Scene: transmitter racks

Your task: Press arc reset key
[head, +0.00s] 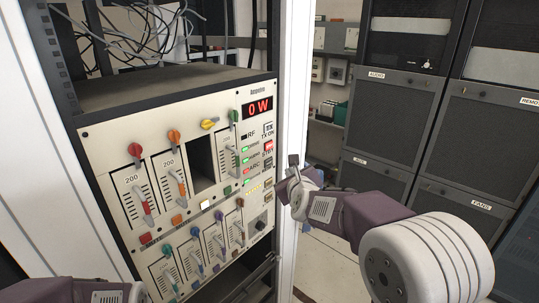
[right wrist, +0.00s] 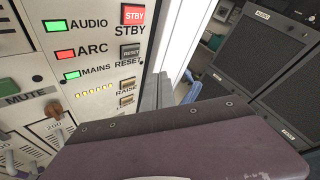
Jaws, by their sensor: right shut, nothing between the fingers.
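The reset key (right wrist: 130,55) is a small grey square button labelled RESET, below the red STBY key (right wrist: 133,14). In the head view the reset key (head: 268,163) sits at the right side of the cream panel. The ARC lamp (right wrist: 65,53) is lit red, left of the key. My right gripper (head: 293,160) is shut and empty, to the right of the panel's edge. In the right wrist view its finger (right wrist: 158,92) shows right of and below the key, apart from it in the picture. Only my left forearm shows, at the lower left; its gripper is out of view.
The panel carries sliders, coloured knobs, a 0 W display (head: 257,107) and raise and lower keys (right wrist: 127,87). A white rack post (head: 290,90) stands just right of the panel. Dark cabinets (head: 390,110) stand behind, with open floor before them.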

